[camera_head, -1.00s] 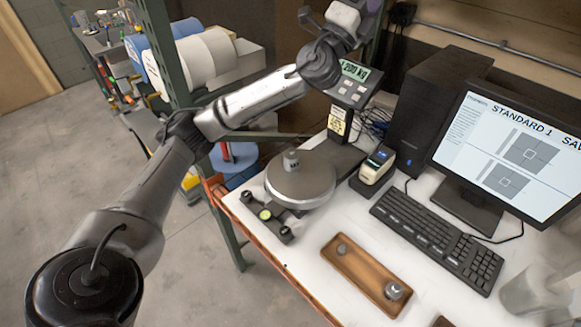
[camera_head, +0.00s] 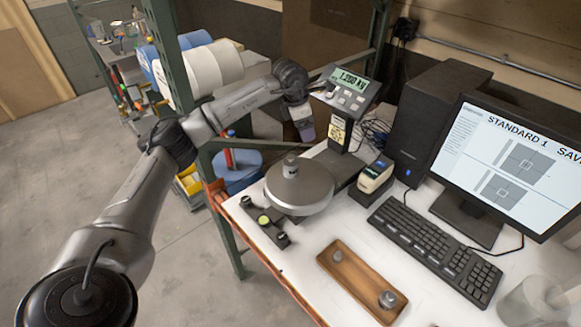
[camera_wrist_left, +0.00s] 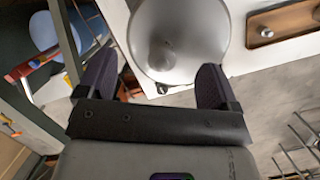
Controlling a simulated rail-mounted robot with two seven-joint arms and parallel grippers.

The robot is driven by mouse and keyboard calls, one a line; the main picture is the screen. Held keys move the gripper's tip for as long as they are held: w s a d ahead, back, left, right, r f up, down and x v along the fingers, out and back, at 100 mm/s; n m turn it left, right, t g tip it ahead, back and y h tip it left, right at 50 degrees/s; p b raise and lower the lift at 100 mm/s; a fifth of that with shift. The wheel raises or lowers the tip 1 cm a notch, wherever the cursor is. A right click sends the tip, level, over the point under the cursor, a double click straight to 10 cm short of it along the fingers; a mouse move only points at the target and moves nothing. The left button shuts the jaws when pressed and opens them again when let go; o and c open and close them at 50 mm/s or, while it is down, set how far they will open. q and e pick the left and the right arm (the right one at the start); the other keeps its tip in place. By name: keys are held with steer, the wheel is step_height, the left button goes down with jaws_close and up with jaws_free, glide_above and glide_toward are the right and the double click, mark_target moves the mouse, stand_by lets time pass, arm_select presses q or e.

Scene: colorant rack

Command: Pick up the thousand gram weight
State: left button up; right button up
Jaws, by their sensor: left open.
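A grey metal weight (camera_head: 291,165) stands upright on the round pan (camera_head: 312,192) of the scale. In the left wrist view the weight (camera_wrist_left: 160,54) is seen from above on the pan (camera_wrist_left: 205,30). Two smaller weights, one near the far end (camera_head: 337,256) and one near the front (camera_head: 388,300), sit in a wooden tray. I cannot read any mass marking. My left gripper (camera_head: 307,136) is above and behind the pan, pointing down. In the left wrist view its fingers (camera_wrist_left: 155,75) are wide apart and empty, on either side of the weight's position. My right gripper is not in view.
The scale's display (camera_head: 352,80) stands behind the pan. The wooden tray (camera_head: 362,280) lies in front, the keyboard (camera_head: 435,248) and monitor (camera_head: 510,160) to the right. A small yellow-and-white device (camera_head: 375,176) is beside the pan.

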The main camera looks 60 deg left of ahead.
mark_target(291, 164)
arm_select(q)
steer(key=s+g, duration=0.2)
steer(key=s, duration=0.1)
steer(key=s+f+g, duration=0.1)
steer(key=shift+s+a+m, duration=0.25)
steer(key=shift+a+m, duration=0.05)
step_height(291, 164, down, 14)
steer(key=shift+w+d+r, duration=0.1)
steer(key=shift+w+r, duration=0.05)
steer(key=shift+r, duration=0.1)
steer(key=shift+r, duration=0.15)
jaws_close()
stand_by(0.8)
